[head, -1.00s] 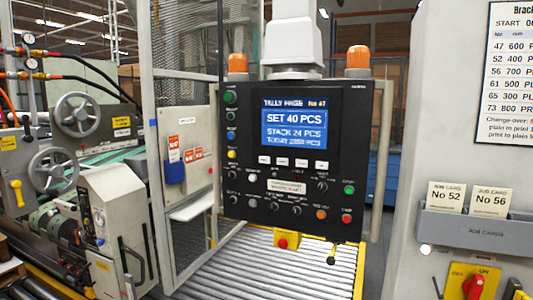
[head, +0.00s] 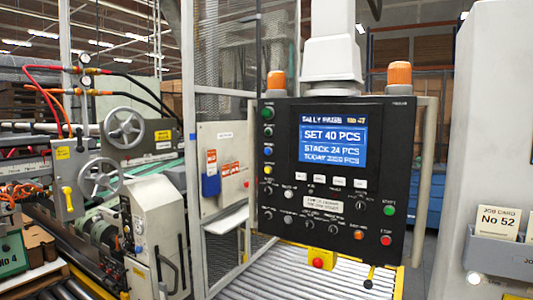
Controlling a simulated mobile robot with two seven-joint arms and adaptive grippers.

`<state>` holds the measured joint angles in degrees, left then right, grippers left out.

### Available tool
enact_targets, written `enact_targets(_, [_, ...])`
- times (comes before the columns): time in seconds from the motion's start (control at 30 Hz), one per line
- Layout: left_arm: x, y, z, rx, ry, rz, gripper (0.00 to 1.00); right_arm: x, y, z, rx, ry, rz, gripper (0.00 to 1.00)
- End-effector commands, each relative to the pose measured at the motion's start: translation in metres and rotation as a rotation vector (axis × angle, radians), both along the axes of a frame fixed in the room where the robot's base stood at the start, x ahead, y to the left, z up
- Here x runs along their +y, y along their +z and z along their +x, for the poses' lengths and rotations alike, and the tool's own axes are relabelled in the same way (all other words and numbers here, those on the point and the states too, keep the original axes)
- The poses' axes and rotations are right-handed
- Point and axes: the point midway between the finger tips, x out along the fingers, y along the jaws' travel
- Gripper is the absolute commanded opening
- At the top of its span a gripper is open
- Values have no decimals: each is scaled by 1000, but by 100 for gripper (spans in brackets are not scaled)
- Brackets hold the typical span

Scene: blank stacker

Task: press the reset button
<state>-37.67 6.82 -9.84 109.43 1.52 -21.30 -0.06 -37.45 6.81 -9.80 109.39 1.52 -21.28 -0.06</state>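The black control panel (head: 410,150) hangs in the middle of the head view, with a blue screen (head: 332,139) reading SET 40 PCS, STACK 24 PCS. Its controls include an orange button (head: 358,235), a red button (head: 386,240) and a green button (head: 389,210) at the lower right. White keys (head: 319,179) sit in a row under the screen. A column of green, dark and yellow controls runs down the left side. The small labels are mostly too blurred to read, so I cannot tell which button is reset. Neither gripper is in view.
Below the panel are a roller conveyor (head: 345,286) and a red button on a yellow box (head: 320,261). A mesh guard (head: 225,60) and a machine with handwheels (head: 123,128) stand left. A pale cabinet (head: 490,110) with a job card (head: 496,222) stands close at right.

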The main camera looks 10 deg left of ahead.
Motion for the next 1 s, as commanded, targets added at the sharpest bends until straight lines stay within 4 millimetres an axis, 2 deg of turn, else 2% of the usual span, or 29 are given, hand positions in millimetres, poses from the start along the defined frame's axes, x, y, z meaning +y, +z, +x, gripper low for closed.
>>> enact_targets(0.03, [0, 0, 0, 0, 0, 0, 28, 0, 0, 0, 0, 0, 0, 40])
enact_targets(0.13, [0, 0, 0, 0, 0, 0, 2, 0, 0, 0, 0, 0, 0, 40])
enact_targets(0.17, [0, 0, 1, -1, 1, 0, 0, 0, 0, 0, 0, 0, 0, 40])
enact_targets(1.0, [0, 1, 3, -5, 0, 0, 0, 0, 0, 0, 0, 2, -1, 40])
